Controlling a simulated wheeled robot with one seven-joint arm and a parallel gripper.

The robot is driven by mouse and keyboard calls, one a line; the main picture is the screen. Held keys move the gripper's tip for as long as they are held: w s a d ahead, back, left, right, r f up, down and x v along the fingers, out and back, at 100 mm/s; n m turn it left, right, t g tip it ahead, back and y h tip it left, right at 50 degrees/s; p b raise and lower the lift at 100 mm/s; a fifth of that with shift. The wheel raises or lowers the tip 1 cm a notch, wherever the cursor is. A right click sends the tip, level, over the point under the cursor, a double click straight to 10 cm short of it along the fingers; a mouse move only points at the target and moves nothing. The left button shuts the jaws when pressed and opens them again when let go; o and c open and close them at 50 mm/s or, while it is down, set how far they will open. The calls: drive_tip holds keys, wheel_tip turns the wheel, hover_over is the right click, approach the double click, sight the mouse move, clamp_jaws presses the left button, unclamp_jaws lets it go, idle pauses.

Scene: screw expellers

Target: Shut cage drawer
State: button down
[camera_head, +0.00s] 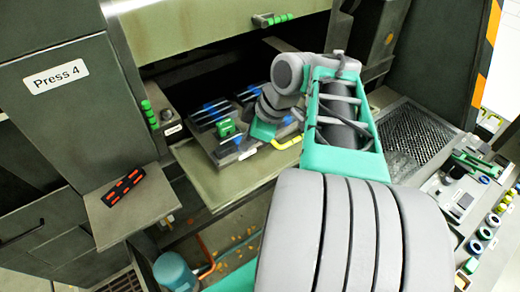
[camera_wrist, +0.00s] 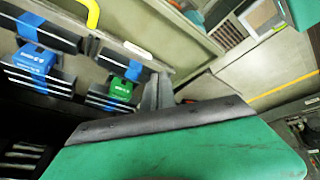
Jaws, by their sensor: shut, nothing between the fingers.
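The cage drawer (camera_head: 200,170) stands pulled out below the dark opening of the press in the head view. It carries dark barred blocks with blue parts and a green block (camera_head: 226,128). A yellow bent handle (camera_head: 288,143) is at its right side. In the wrist view the handle (camera_wrist: 92,12) is at the top left, above the blue blocks (camera_wrist: 32,62) and the green block (camera_wrist: 121,88). My gripper (camera_wrist: 160,88) is shut and empty, beside the barred blocks; I cannot tell whether it touches the drawer. My arm hides part of the drawer in the head view.
A mesh panel (camera_head: 410,135) and a control panel with knobs (camera_head: 485,235) are at right. A blue cylinder (camera_head: 174,271) stands below.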

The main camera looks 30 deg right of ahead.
drive_tip(key=s+d+n+t+y+b, duration=0.1)
drive_tip(key=s+d+n+y, duration=0.1)
drive_tip(key=s+d+n, duration=0.65)
drive_tip(key=shift+m, duration=0.55)
drive_tip(key=b+x, duration=0.2)
drive_tip(key=x, duration=0.1)
drive_tip(key=w+b+x, duration=0.1)
drive_tip(key=b+x, duration=0.1)
drive_tip(key=x, duration=0.1)
drive_tip(key=d+b+x, duration=0.1)
drive_tip(key=b+x, duration=0.1)
drive_tip(key=x, duration=0.1)
drive_tip(key=shift+w+a, duration=0.1)
drive_tip(key=shift+w, duration=0.45)
drive_tip(key=w+p, duration=0.1)
drive_tip(key=w, duration=0.2)
drive_tip(key=shift+w, duration=0.55)
